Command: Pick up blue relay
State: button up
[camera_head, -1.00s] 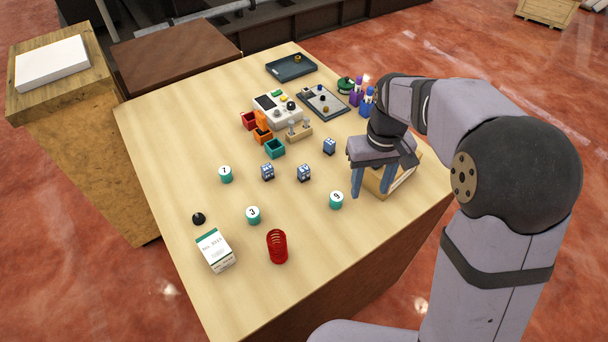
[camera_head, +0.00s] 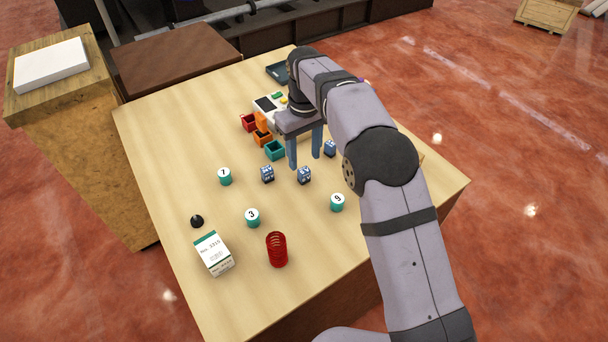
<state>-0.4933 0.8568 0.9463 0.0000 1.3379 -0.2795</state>
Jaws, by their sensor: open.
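Three small blue relays stand on the wooden table: one on the left (camera_head: 267,174), one in the middle (camera_head: 304,175) and one at the right (camera_head: 330,148). My gripper (camera_head: 305,162) is open and empty, its two blue-grey fingers pointing down. In the picture the fingers show just behind the middle relay, with the right relay beside the right finger. I cannot tell the exact height of the fingertips above the table.
Teal numbered cylinders (camera_head: 337,202), a red coil (camera_head: 276,250), a white-green box (camera_head: 213,253) and a black knob (camera_head: 197,221) stand nearer. Red, orange and teal bins (camera_head: 275,150) and a white device (camera_head: 268,104) lie behind. My arm hides the table's right side.

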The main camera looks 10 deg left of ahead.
aim_at(305, 171)
jog(key=shift+s+d+f+p, duration=0.1)
jog(key=shift+f+p, duration=0.75)
jog(key=shift+f, duration=0.85)
jog(key=shift+s+f+p, duration=0.1)
jog(key=shift+f+p, duration=0.7)
jog(key=shift+f, duration=0.9)
jog(key=c, duration=1.1)
